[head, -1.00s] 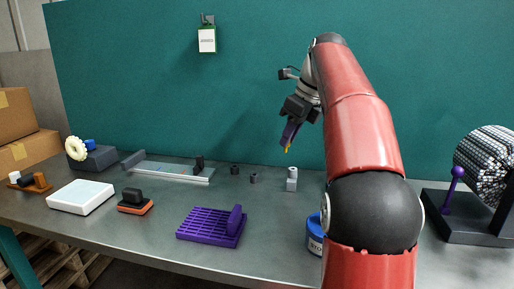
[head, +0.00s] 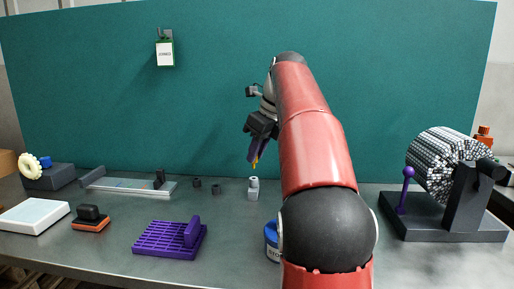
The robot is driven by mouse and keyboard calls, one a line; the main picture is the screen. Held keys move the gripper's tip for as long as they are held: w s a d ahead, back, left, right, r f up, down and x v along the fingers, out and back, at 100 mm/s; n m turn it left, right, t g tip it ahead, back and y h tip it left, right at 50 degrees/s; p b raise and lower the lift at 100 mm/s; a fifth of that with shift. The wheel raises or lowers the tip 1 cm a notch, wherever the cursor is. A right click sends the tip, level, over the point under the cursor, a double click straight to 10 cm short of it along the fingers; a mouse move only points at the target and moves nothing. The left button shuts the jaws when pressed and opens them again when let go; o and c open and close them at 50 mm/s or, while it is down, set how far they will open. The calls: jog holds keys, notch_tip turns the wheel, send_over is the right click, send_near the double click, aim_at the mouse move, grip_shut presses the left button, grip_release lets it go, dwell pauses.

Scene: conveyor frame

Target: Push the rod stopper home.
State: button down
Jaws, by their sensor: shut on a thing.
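My gripper (head: 256,158) is in the air at the end of my red arm, above the bench and in front of the green back panel. Its fingers point down. It is shut on a small yellow-orange piece (head: 254,164), mostly hidden between the fingers; I cannot tell if this is the rod stopper. Below it, apart from it, stands a light grey block (head: 253,191) with a round top. To the right, a drum of packed light and dark rods (head: 440,163) sits on a dark stand (head: 452,233). A purple ball-topped lever (head: 405,190) stands beside the drum.
A purple slotted rack (head: 165,242) lies front left. A blue tub (head: 272,241) is partly behind my arm. Two small dark cylinders (head: 197,183) (head: 216,189), a long grey rail (head: 130,187) and a white box (head: 34,216) are further left. Bench between rack and tub is clear.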

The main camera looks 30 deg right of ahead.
aim_at(257, 179)
jog(key=shift+f+b, duration=0.3)
jog(key=shift+f, duration=0.55)
jog(key=shift+r+p, duration=0.1)
jog(key=shift+p, duration=0.7)
jog(key=shift+f, duration=0.3)
jog(key=shift+f+b, duration=0.95)
jog(key=shift+f, duration=0.15)
jog(key=shift+f, duration=0.1)
jog(key=c, duration=1.3)
grip_release()
